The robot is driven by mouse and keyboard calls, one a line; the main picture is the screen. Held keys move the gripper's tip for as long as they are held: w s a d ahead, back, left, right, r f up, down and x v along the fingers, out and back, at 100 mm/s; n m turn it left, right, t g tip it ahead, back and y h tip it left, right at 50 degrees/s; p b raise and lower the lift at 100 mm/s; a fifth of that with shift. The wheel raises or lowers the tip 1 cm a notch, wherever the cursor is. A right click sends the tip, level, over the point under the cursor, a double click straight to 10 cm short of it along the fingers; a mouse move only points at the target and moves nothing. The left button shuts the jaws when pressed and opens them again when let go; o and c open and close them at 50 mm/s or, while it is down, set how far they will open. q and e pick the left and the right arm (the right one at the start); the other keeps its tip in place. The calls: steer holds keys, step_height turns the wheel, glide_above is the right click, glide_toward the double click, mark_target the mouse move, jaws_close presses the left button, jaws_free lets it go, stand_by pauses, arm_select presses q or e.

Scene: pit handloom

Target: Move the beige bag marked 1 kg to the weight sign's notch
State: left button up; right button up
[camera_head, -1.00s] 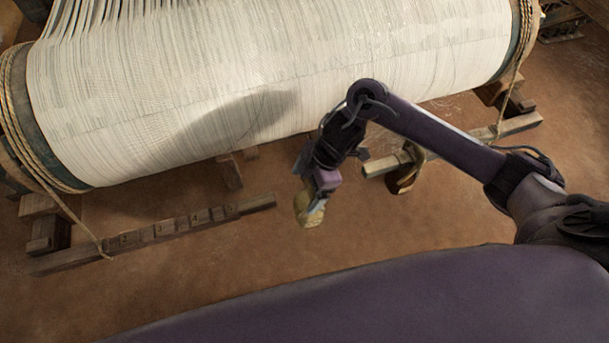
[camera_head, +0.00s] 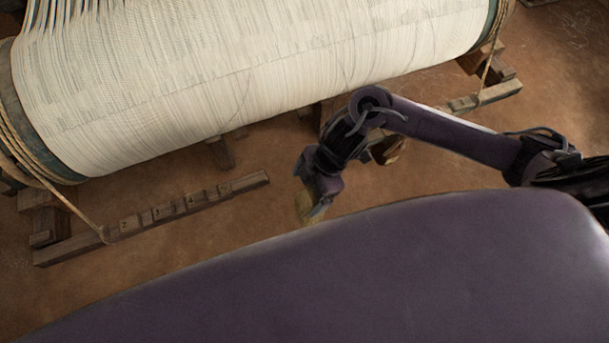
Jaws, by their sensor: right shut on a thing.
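My right gripper (camera_head: 317,207) is shut on the beige bag (camera_head: 303,206) and holds it in the middle of the view, above the brown floor. The bag is small and partly hidden by the gripper; its marking cannot be read. A wooden beam (camera_head: 256,181) with several numbered notches lies to the left of the bag, apart from it. The figures 2, 3 and 4 can be made out, and a rope loop (camera_head: 103,234) sits near its left part. I cannot make out a weight sign as such. My left gripper is not in view.
The large cloth roller (camera_head: 250,60) with white threads fills the top. A second wooden beam (camera_head: 490,95) with a rope lies at the right, and a brown curved piece (camera_head: 388,150) shows behind my right arm. The floor (camera_head: 230,225) between bag and numbered beam is clear.

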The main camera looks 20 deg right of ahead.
steer(key=shift+s+r+p, duration=0.2)
steer(key=shift+s+p, duration=0.2)
steer(key=shift+s, duration=0.6)
steer(key=shift+s+r+p, duration=0.15)
steer(key=shift+s+p, duration=0.2)
steer(key=shift+s, duration=0.65)
